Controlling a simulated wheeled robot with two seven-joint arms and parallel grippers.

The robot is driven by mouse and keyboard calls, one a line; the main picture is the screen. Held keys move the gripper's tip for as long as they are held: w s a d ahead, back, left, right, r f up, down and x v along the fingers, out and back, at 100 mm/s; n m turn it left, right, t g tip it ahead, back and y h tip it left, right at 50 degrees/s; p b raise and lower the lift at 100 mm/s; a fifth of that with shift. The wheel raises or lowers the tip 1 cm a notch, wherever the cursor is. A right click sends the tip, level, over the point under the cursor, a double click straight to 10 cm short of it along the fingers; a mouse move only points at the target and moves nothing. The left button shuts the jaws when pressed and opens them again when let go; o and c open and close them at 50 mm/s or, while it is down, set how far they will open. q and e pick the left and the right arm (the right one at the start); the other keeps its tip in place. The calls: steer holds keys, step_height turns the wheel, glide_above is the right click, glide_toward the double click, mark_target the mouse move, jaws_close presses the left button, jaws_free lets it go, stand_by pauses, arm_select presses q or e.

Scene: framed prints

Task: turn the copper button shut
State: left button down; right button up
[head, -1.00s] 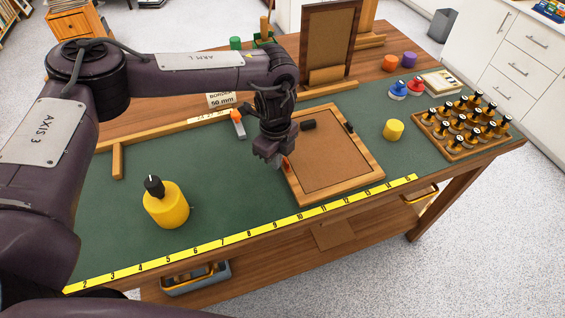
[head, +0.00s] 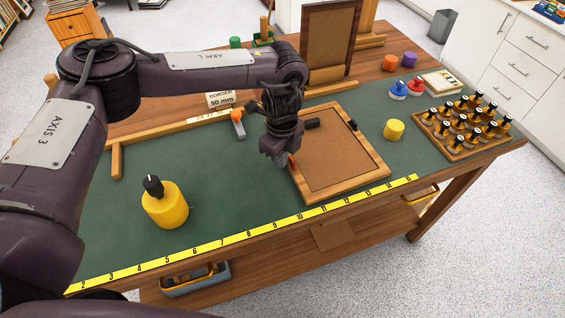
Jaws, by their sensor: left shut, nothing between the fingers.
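A wooden picture frame (head: 346,186) with a brown backing board (head: 340,155) lies flat on the green mat. The copper button (head: 292,159) is on its left side rail, small and partly hidden by my gripper. Which way the button points is too small to tell. Two dark buttons sit on the frame, one at the top rail (head: 313,123) and one at the right rail (head: 353,125). My left gripper (head: 281,161) is shut and empty, pointing down at the left rail right beside the copper button; I cannot tell whether they touch. My right gripper is out of view.
A yellow bottle with a black cap (head: 165,204) stands at the left. An orange-and-grey tool (head: 238,124) lies behind my gripper. An upright frame (head: 330,45) stands at the back. A yellow cylinder (head: 393,130) and a rack of knobs (head: 462,125) are to the right.

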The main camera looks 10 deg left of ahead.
arm_select(q)
steer(key=shift+w+d, duration=0.2)
steer(key=shift+d, duration=0.15)
stand_by(0.3)
steer(key=shift+w+d, duration=0.1)
steer(key=shift+w, duration=0.3)
stand_by(0.5)
steer(key=shift+r, duration=0.1)
steer(key=shift+r+p, duration=2.6)
steer(key=shift+r, duration=0.9)
steer(key=shift+f, duration=0.15)
